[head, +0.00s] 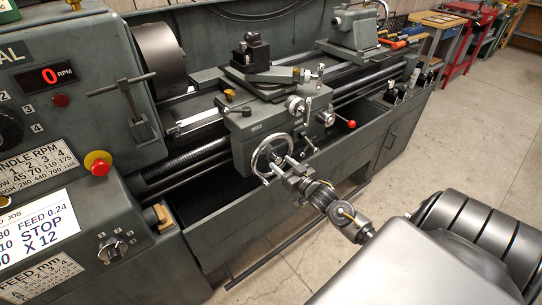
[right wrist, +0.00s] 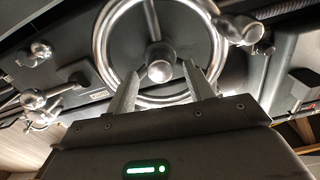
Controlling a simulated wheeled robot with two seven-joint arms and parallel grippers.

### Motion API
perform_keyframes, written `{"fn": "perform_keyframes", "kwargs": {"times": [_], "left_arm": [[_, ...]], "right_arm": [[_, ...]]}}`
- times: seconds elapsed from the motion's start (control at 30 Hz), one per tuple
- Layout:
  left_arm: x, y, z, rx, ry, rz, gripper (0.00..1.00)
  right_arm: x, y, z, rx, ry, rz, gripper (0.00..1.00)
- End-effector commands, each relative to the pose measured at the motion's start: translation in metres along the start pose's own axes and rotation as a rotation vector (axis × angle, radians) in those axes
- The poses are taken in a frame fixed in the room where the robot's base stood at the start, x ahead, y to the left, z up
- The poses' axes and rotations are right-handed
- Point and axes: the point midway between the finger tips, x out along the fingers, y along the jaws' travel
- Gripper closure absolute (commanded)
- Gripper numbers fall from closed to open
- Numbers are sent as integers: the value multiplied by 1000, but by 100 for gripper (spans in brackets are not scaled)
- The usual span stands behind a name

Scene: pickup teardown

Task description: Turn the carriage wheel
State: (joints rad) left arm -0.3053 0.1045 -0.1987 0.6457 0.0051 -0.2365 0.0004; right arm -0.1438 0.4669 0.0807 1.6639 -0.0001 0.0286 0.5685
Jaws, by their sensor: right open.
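The carriage wheel (head: 252,160) is a bright metal handwheel with spokes on the front of the lathe's carriage (head: 245,128). In the right wrist view the wheel (right wrist: 102,50) fills the top middle, with its round hub (right wrist: 158,62) at the centre and a crank handle (right wrist: 240,29) at the right of its rim. My right gripper (head: 284,165) is in front of the wheel. In the right wrist view my right gripper (right wrist: 160,82) is open, its fingers on either side below the hub, nothing held between them. I cannot tell if the fingertips touch the wheel. My left gripper is not in view.
A lever with a red knob (head: 351,124) and other levers sit right of the wheel. A red stop button (head: 98,163) and the speed panel are on the left headstock. The chip tray (head: 215,192) lies below the carriage. The floor at right is open.

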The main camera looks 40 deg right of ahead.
Motion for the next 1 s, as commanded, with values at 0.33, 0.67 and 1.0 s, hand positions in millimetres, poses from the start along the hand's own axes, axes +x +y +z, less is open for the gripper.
{"fn": "perform_keyframes", "kwargs": {"times": [0.33,0.67,1.0], "left_arm": [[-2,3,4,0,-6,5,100],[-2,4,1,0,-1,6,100],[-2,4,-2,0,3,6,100]], "right_arm": [[55,0,0,-1,1,1,48],[65,0,1,-1,-1,0,48],[65,0,1,-1,-1,0,78]]}}
